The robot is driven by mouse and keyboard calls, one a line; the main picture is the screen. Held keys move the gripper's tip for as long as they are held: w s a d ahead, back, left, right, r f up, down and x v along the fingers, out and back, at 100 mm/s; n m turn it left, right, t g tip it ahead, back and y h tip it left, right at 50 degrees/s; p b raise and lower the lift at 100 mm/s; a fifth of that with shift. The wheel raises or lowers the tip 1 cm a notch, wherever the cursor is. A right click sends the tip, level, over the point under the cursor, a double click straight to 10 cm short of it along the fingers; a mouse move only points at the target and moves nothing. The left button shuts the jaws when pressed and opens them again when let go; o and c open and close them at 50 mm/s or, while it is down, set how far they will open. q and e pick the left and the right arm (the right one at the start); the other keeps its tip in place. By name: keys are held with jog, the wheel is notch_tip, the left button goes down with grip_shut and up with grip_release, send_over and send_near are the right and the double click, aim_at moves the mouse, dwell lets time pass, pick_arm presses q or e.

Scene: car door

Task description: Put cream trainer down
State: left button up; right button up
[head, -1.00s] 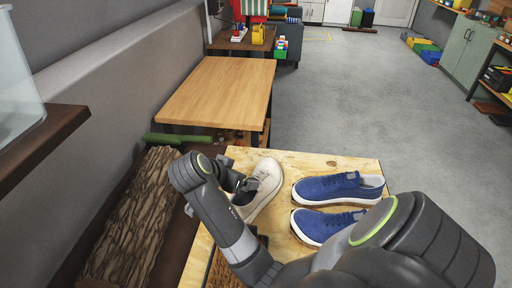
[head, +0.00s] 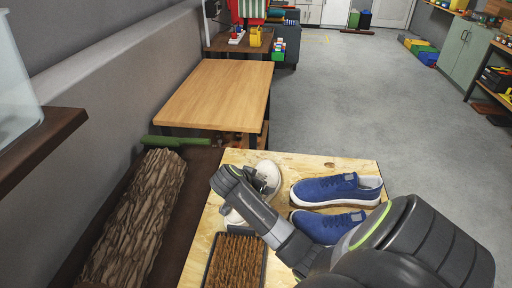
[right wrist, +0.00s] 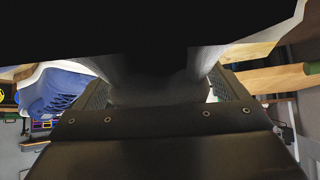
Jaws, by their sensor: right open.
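The cream trainer (head: 269,172) is at the left of the plywood top, left of the two blue trainers. My right arm crosses it and hides its middle; only its ends show. It looks set down on the board, though contact is hidden. My right gripper (head: 258,186) is over the trainer, mostly hidden behind the wrist in the head view. In the right wrist view its two fingers (right wrist: 163,90) stand apart, open, with a pale surface close beside them. My left gripper is not in view.
Two blue trainers, one farther (head: 335,188) and one nearer (head: 325,226), lie right of the cream one. A brown bristle mat (head: 236,262) lies at the front left of the board. A log (head: 135,215) is on the left. A wooden table (head: 220,92) stands beyond.

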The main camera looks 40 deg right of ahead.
jog(key=shift+d+f, duration=0.2)
jog(key=shift+f, duration=0.1)
jog(key=shift+c, duration=0.4)
jog(key=shift+r, duration=0.1)
jog(key=c, duration=1.2)
